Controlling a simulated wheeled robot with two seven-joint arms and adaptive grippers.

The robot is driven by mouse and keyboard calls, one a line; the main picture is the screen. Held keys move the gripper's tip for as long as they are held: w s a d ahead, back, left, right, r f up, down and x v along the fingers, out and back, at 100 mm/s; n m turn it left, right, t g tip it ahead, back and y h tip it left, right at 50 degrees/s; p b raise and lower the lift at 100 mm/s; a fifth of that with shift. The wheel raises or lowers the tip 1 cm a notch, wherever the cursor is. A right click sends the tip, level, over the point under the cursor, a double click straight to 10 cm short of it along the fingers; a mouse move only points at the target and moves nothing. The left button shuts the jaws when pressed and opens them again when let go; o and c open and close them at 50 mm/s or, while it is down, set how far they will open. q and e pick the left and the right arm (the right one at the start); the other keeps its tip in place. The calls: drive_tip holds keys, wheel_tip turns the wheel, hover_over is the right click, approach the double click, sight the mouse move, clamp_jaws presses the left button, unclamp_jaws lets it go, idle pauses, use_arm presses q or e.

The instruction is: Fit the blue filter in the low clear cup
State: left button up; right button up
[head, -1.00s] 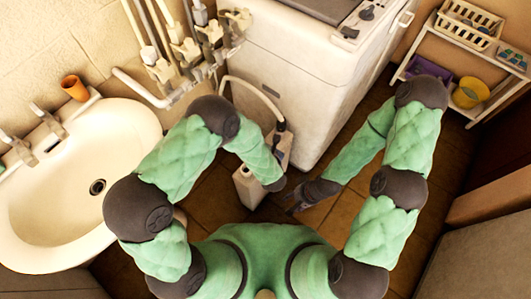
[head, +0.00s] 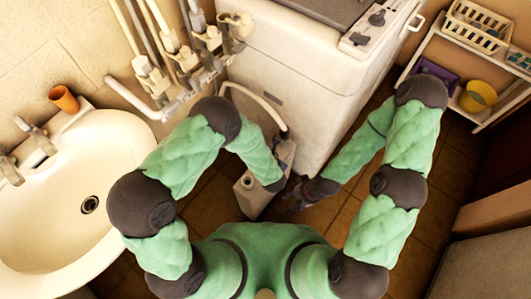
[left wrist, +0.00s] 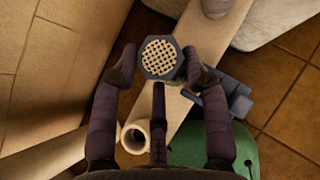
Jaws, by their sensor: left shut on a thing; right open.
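The blue filter (left wrist: 160,58), a hexagonal piece with a pale lattice face, sits between the fingertips of my left gripper (left wrist: 162,62) in the left wrist view. My left gripper is shut on it, above a long pale box. In the head view the left gripper and filter are hidden by my arm. My right gripper (head: 293,202) is open and empty, low beside the pale box; its grey parts also show in the left wrist view (left wrist: 228,98), right of the filter. I cannot make out the low clear cup in either view.
The pale box (head: 253,190) with a round open neck (left wrist: 136,137) stands on the tiled floor, beside the white washing machine (head: 310,85). A hose (head: 255,97) reaches its far end. A washbasin (head: 50,220) is at left, a shelf with a yellow pot (head: 478,96) at right.

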use_arm(q)
drive_tip(key=shift+a+f+b, duration=0.15)
drive_tip(key=shift+f+b, duration=0.25)
drive_tip(key=shift+f, duration=0.6)
drive_tip(key=shift+s+d+b, duration=0.1)
drive_tip(key=shift+d+b, duration=0.2)
drive_tip(key=shift+b, duration=0.1)
idle(0.8)
drive_tip(key=shift+f, duration=0.35)
drive_tip(key=o, duration=0.9)
drive_tip(key=shift+c, duration=0.2)
drive_tip(key=p+v, duration=0.6)
drive_tip(key=v, duration=0.5)
idle(0.3)
